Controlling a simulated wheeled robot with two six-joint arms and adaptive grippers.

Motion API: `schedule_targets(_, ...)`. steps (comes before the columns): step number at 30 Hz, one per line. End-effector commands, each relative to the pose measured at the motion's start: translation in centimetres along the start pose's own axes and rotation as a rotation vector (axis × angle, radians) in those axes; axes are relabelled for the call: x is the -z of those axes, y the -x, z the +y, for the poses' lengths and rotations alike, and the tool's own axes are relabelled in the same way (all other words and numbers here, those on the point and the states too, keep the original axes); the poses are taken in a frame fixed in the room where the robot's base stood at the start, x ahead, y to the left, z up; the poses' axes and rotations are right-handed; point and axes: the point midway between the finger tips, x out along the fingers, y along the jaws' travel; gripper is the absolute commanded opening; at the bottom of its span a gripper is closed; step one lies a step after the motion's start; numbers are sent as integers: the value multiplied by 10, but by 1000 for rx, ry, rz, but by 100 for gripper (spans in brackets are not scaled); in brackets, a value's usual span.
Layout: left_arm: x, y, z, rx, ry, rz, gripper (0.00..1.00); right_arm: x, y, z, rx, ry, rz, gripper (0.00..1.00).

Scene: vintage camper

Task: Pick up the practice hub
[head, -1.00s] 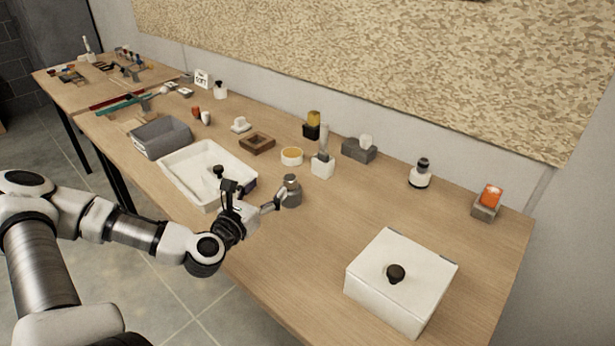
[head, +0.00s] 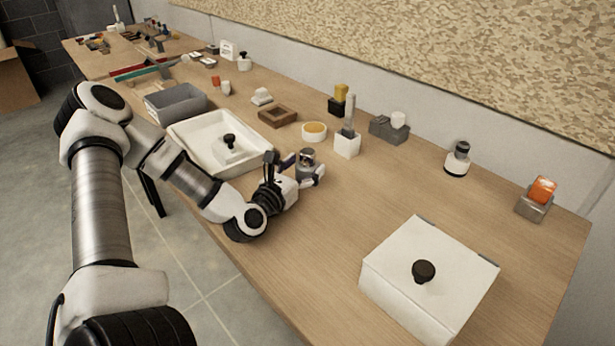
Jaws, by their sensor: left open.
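A small grey metal cylindrical piece with a narrower top (head: 306,161), most likely the practice hub, stands upright on the wooden table (head: 290,226), right of the white tray. My left gripper (head: 302,170) is low over the table beside this piece. Its jaws are open, with one finger to the left of the piece and the other at its front right. The lower part of the piece is partly hidden by the fingers, and I cannot tell whether they touch it. My right gripper is not in view.
A white tray (head: 181,130) with a black-knobbed piece (head: 229,142) lies close to my left forearm. A white lidded box (head: 399,291) stands at the front right.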

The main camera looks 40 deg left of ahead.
Motion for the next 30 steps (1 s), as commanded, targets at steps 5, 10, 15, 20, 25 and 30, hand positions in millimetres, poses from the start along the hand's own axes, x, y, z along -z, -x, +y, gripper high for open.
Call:
schedule_targets(5,1,-31,-1,3,-9,-1,72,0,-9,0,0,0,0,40)
schedule_targets(10,-1,-43,-1,1,0,-1,72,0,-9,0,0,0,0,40)
schedule_targets(15,-1,-43,0,0,1,-1,65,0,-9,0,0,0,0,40)
schedule_targets(20,-1,-43,0,1,0,-1,9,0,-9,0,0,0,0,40)
schedule_targets(25,0,-42,0,1,0,0,0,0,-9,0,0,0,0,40)
schedule_targets(30,-1,-42,0,1,0,-2,0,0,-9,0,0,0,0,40)
